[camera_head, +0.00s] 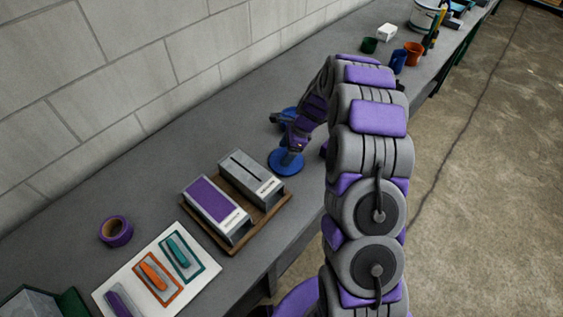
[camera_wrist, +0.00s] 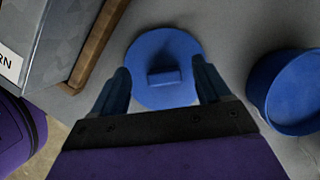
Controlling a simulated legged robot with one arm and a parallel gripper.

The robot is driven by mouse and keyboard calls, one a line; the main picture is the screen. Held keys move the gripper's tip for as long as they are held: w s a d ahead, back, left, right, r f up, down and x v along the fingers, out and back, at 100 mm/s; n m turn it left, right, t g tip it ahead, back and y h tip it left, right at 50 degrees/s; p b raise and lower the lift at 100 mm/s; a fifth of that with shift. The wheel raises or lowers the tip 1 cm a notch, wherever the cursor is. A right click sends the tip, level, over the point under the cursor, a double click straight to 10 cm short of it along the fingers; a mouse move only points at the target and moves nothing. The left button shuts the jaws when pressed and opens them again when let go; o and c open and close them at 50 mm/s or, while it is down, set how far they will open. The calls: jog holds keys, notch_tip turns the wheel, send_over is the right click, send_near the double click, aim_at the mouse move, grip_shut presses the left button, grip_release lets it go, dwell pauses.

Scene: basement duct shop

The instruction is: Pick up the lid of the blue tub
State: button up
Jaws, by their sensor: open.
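The lid (camera_head: 285,163) is a round blue disc lying on the grey bench, to the right of a wooden tray. In the wrist view the lid (camera_wrist: 150,47) shows a small block-like handle (camera_wrist: 165,77) at its middle. My gripper (camera_wrist: 163,80) is open, with one finger on each side of the handle and a gap on both sides. In the head view my gripper (camera_head: 294,146) is over the lid and hides part of it. The blue tub (camera_wrist: 285,95) stands to the right in the wrist view; in the head view it is partly hidden behind my gripper.
The wooden tray (camera_head: 262,221) holds two metal boxes close to the lid's left. A purple tape roll (camera_head: 116,231) and a white board (camera_head: 126,292) with coloured handles lie further left. Several cups, including an orange one (camera_head: 413,54), stand at the far end. A block wall runs behind the bench.

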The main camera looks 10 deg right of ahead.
jog(key=shift+w+d+f, duration=0.15)
jog(key=shift+d+f, duration=0.75)
jog(key=shift+f, duration=0.25)
jog(key=shift+d, duration=0.25)
jog(key=shift+a+r, duration=0.1)
jog(key=shift+a, duration=1.15)
jog(key=c, duration=0.7)
jog(key=shift+c, duration=0.5)
jog(key=shift+d, duration=0.3)
jog(key=shift+c, duration=0.8)
jog(key=shift+d, duration=0.65)
jog(key=shift+c, duration=0.8)
